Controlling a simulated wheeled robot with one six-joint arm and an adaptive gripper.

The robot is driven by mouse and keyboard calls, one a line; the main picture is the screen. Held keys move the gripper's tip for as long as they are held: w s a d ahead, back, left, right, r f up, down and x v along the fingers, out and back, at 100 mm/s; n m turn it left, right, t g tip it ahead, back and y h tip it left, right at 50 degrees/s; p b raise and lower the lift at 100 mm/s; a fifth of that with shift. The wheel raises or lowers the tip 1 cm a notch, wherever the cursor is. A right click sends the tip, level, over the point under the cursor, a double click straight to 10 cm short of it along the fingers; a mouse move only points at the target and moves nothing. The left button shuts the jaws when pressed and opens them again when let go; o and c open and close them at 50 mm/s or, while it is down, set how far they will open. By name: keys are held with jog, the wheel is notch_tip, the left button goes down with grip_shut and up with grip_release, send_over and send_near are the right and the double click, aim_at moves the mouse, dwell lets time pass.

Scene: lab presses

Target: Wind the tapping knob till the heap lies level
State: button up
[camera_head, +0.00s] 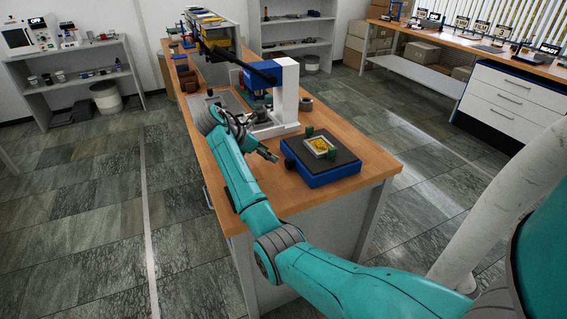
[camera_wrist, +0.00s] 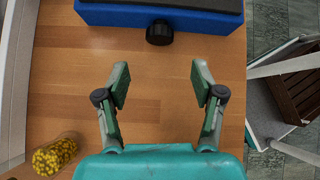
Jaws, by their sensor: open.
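The tapping device has a blue base (camera_head: 322,178) with a dark top near the front end of the wooden bench. A pale tray (camera_head: 306,144) with a yellow heap (camera_head: 319,143) sits on top, between two small green blocks. Whether the heap is level is too small to tell. The black tapping knob (camera_head: 289,163) sticks out of the base's side towards my gripper (camera_head: 268,155). In the wrist view the knob (camera_wrist: 159,34) is ahead of my gripper (camera_wrist: 159,82), roughly centred between the fingers and apart from them. My gripper is open and empty.
A yellow-speckled cylinder (camera_wrist: 55,156) lies at the lower left of the wrist view. A white and blue press (camera_head: 283,95) stands behind the device on the bench (camera_head: 352,199). Bare wood lies between my fingers and the knob. The bench's edge is close on the right.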

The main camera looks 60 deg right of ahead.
aim_at(286, 164)
jog(key=x, duration=0.9)
jog(key=shift+s+d+f, duration=0.1)
jog(key=shift+d+f, duration=0.05)
jog(key=c, duration=1.1)
